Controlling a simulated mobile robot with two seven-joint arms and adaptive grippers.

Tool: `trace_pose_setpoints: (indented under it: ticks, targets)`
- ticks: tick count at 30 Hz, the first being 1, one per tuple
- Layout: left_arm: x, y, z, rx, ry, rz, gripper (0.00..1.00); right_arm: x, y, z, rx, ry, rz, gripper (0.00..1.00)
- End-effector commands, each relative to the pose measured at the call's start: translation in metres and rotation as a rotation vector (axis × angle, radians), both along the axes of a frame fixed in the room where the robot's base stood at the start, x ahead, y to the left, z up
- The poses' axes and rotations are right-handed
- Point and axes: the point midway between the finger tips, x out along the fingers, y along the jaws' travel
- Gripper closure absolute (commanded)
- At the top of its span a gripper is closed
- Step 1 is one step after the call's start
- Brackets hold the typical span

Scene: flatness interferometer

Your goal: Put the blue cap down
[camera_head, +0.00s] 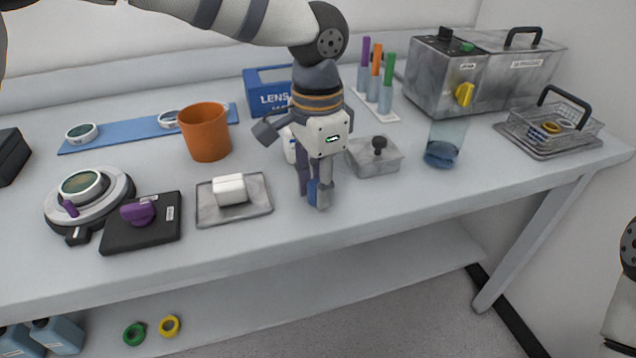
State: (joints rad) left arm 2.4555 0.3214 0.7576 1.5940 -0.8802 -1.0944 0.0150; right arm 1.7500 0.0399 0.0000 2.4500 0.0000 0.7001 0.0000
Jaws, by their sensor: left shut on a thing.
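My left gripper (314,198) points down over the front middle of the bench. It is shut on the blue cap (313,190), a small blue piece showing between its fingertips. The fingers hide much of the cap. The cap is close to the bench top, and I cannot tell whether it touches. A white and blue item (290,148), partly hidden, stands behind the gripper. My right gripper is out of view.
A metal tray with a white block (231,189) lies left of the gripper. A lidded metal box (374,157) is close on the right. An orange pot (205,131), a blue LENS box (265,92) and a glass beaker (445,142) stand around. The bench front right is clear.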

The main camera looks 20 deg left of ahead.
Motion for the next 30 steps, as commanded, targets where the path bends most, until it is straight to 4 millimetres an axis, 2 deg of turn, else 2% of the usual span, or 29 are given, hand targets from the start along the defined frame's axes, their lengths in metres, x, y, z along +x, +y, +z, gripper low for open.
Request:
trace_pose_setpoints:
  ticks: [5,6,8,17,20,27,30]
  targets:
    - [0.000,0.000,-0.003,0.001,-0.001,0.000,0.84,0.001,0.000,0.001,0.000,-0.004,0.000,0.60]
    - [0.000,0.000,-0.003,0.000,0.000,0.000,0.67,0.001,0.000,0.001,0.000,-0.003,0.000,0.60]
    - [0.000,0.000,-0.003,0.000,0.000,0.000,0.56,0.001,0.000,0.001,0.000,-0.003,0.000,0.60]
    - [0.000,0.000,-0.001,-0.001,0.000,0.000,0.56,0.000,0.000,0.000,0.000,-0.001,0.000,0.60]
    - [0.001,0.000,0.014,0.000,-0.004,0.002,0.56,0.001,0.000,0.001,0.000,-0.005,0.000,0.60]
    - [0.001,0.000,0.080,0.000,-0.006,0.002,0.56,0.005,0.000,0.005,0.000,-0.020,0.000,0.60]
    - [0.000,0.000,0.101,0.001,-0.004,0.002,0.56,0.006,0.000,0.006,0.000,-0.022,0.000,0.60]
